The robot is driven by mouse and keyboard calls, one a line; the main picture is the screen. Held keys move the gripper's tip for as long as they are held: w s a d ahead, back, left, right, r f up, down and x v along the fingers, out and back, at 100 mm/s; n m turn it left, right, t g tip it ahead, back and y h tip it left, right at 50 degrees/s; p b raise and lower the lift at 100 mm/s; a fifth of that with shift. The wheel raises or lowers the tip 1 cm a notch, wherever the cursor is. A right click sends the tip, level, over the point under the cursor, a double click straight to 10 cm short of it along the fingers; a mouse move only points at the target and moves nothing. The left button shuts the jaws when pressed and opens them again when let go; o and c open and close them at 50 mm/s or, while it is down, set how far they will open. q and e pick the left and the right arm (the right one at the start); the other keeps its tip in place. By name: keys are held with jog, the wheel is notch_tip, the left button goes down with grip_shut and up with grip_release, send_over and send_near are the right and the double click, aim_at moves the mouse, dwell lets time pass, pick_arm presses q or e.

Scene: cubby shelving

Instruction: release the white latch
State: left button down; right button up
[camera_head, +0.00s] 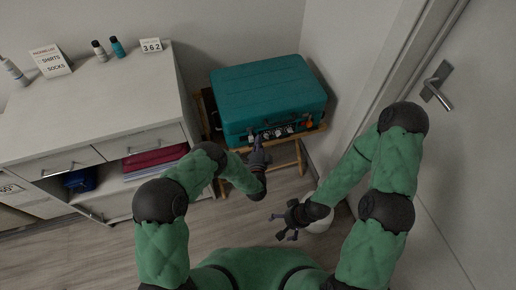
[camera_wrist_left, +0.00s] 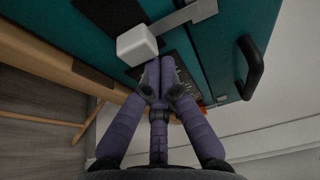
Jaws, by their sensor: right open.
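The white latch (camera_wrist_left: 137,44) shows in the left wrist view as a white block on the end of a grey bar, against the teal suitcase (camera_wrist_left: 225,48). The suitcase (camera_head: 268,90) lies closed on a wooden stand in the head view. My left gripper (camera_head: 257,146) is at the suitcase's front side. In the left wrist view its purple fingers (camera_wrist_left: 160,72) are together, empty, with their tips just below the white latch; I cannot tell whether they touch it. My right gripper (camera_head: 276,226) is open and empty, low in front of the stand.
A black handle (camera_wrist_left: 252,68) sticks out from the suitcase beside the latch. The wooden stand (camera_head: 299,158) is under the case. A white dresser (camera_head: 100,105) with open cubbies stands left, and a door (camera_head: 470,130) is at right. A white round object (camera_head: 319,222) is behind my right gripper.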

aim_at(251, 141)
pick_arm(q)
jog(key=shift+w, duration=0.1)
jog(key=shift+a, duration=0.1)
jog(key=shift+s+a, duration=0.25)
jog(key=shift+a, duration=0.45)
jog(key=shift+s+a, duration=0.2)
jog(key=shift+a, duration=0.5)
pick_arm(e)
jog(key=shift+r, duration=0.1)
jog(key=shift+s, duration=0.1)
